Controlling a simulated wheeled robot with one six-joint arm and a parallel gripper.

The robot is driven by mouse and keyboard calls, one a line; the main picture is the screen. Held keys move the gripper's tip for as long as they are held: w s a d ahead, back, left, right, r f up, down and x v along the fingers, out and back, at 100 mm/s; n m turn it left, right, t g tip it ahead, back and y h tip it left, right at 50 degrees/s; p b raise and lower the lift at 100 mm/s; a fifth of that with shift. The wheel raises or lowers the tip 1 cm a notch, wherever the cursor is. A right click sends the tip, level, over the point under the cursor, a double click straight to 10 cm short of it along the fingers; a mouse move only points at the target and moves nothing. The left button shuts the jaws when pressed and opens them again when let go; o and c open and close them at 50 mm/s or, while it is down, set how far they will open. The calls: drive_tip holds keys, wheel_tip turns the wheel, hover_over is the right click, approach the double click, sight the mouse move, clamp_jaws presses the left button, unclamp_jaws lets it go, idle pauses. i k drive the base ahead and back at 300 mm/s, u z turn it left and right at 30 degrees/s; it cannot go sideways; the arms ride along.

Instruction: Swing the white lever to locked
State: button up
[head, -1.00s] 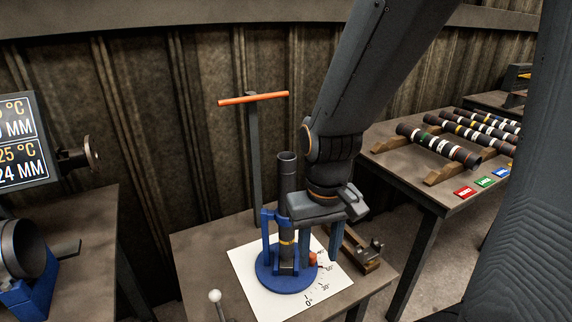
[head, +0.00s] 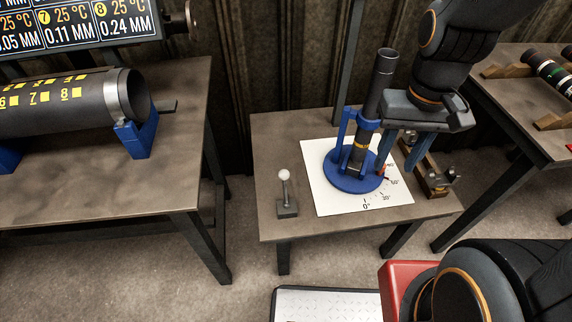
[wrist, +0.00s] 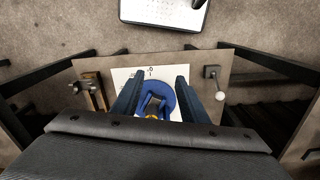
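The white lever is a short rod with a white ball knob (head: 284,175) on a small grey base (head: 288,210), at the left side of the small table. In the head view it stands close to upright; its locked direction cannot be read. It also shows at the right in the wrist view, with its white knob (wrist: 220,96). My gripper (head: 397,165) is to the right of the lever, well apart from it, beside the blue round fixture (head: 350,182). Its two fingers (wrist: 155,95) are spread, with nothing visibly gripped.
A dark tube (head: 380,85) stands tilted in the fixture, on a white angle sheet (head: 325,203). A wooden stand (head: 433,180) is at the table's right. A larger table (head: 130,200) with a big cylinder (head: 75,103) is at the left. The small table's back left is clear.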

sight(284, 174)
drive_tip(key=k, duration=1.3)
drive_tip(key=u, duration=0.6)
drive_tip(key=i, duration=1.55)
drive_tip(key=z, duration=0.75)
